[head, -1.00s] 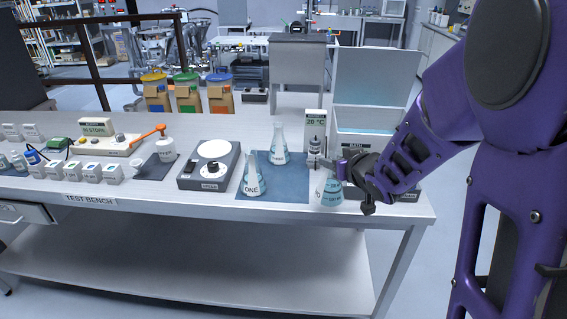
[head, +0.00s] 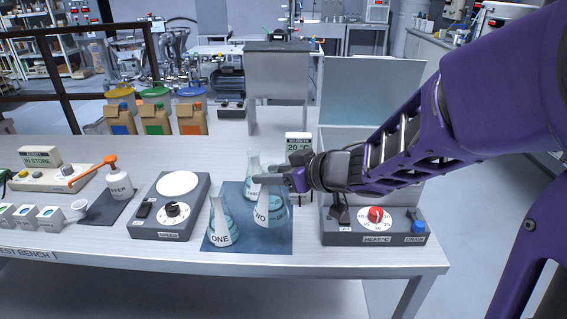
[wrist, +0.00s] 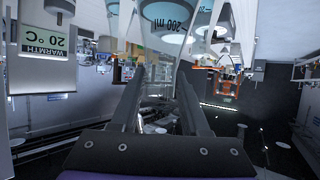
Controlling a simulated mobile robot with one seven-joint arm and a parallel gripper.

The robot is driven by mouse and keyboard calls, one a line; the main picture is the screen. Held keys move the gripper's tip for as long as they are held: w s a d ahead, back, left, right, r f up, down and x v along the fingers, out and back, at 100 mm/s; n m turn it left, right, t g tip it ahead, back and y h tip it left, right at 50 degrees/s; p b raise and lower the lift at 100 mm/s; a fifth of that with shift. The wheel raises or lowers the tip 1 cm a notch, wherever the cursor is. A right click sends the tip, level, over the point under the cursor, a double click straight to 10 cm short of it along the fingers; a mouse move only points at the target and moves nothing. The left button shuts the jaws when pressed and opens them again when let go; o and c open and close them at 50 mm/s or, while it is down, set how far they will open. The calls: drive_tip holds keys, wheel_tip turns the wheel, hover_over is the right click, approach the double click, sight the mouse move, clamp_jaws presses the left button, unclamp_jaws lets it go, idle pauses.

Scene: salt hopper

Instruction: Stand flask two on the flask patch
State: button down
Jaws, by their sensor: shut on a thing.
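Flask two (head: 270,214), a clear conical flask with pale blue liquid, is upright over the right part of the dark blue flask patch (head: 250,243). My gripper (head: 291,181) comes from the right and is shut on its neck. In the wrist view, clear glass (wrist: 158,78) shows between the fingers. I cannot tell whether its base touches the patch or hangs just above it. Flask one (head: 222,228) stands on the patch's left part. Flask three (head: 253,168) stands at the back of the patch, partly hidden by flask two and my gripper.
A 20 °C display (head: 298,143) stands behind. A stirrer plate (head: 165,212) is left of the patch. Free bench lies along the front edge.

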sight(280, 198)
drive_tip(key=shift+f+b, duration=1.2)
drive_tip(key=shift+f, duration=1.95)
drive_tip(key=shift+f, duration=0.15)
drive_tip(key=shift+c, duration=2)
unclamp_jaws()
drive_tip(key=p+v, duration=0.7)
drive_tip(key=v, duration=0.5)
drive_tip(key=shift+d, duration=0.1)
